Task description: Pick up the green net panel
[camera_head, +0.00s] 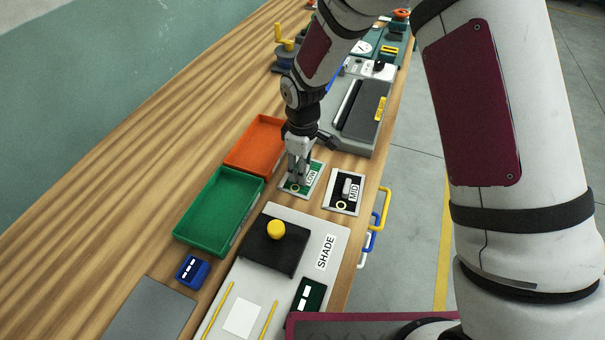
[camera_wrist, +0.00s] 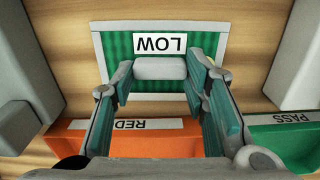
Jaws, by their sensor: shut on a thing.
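The green net panel (camera_head: 303,188) has a pale frame and a LOW label, and lies on the wooden bench. My gripper (camera_head: 297,178) is over the panel, pointing down. In the wrist view my gripper (camera_wrist: 161,72) has its teal-padded fingers on either side of the grip block, shut on it. The fingers hide part of the panel in the head view. I cannot see a clear gap under the panel.
A black MID panel (camera_head: 343,192) lies close to the right. An orange tray (camera_head: 232,161) and a green tray (camera_head: 181,231) stand to the left. A SHADE fixture (camera_head: 335,236) with a yellow knob (camera_head: 276,229) is in front. A grey device (camera_head: 367,107) stands behind.

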